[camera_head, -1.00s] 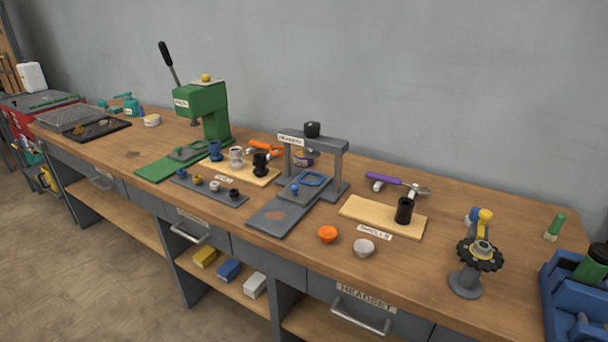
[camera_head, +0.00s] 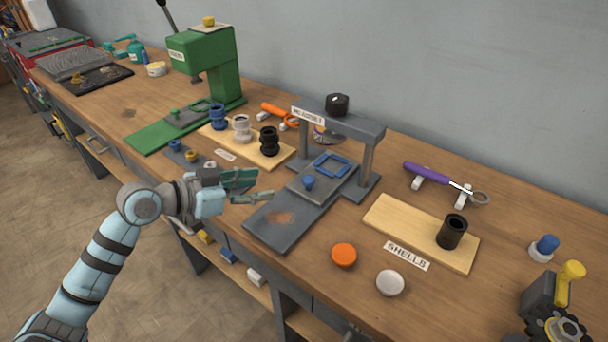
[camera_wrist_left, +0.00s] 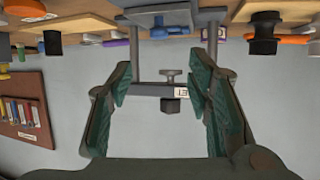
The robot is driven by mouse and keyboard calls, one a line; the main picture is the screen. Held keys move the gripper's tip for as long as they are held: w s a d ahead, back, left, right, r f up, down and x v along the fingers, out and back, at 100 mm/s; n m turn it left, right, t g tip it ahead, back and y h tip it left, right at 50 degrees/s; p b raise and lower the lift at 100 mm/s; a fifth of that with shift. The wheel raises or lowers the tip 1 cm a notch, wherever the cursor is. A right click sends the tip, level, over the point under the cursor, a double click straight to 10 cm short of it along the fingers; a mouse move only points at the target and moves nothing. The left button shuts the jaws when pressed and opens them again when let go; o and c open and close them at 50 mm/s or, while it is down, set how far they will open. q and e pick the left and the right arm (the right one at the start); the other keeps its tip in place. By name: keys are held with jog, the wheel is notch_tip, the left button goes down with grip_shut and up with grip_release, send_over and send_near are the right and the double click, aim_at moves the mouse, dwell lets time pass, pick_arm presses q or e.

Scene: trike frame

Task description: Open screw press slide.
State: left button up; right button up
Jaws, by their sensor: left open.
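The grey screw press (camera_head: 352,125) stands mid-bench, with a black knob (camera_head: 337,103) on its crossbar. Its slide (camera_head: 320,196) is a grey plate with a blue knob (camera_head: 308,182) and a blue square frame (camera_head: 332,165). The slide sits partly under the crossbar on a long grey base (camera_head: 272,222) reaching toward the bench front. My left gripper (camera_head: 262,186) is open and empty, left of the slide and apart from its knob. The left wrist view is upside down; the press crossbar (camera_wrist_left: 160,90) shows between the fingers. My right gripper is not in view.
A green press (camera_head: 222,75) stands at the back left. A wooden board (camera_head: 275,158) with several small cups lies between the presses. To the right are a shells board (camera_head: 400,222) with a black cup, an orange cap (camera_head: 344,254) and a white cap (camera_head: 390,282).

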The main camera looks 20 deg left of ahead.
aim_at(306, 180)
pick_arm(q)
jog(key=x, duration=0.4)
jog(key=shift+d, duration=0.4)
jog(key=x, duration=0.2)
jog(key=b+x, duration=0.1)
jog(key=x, duration=0.5)
jog(key=shift+w+a+f, duration=0.1)
jog(key=shift+w+f, duration=0.15)
jog(key=shift+w, duration=0.1)
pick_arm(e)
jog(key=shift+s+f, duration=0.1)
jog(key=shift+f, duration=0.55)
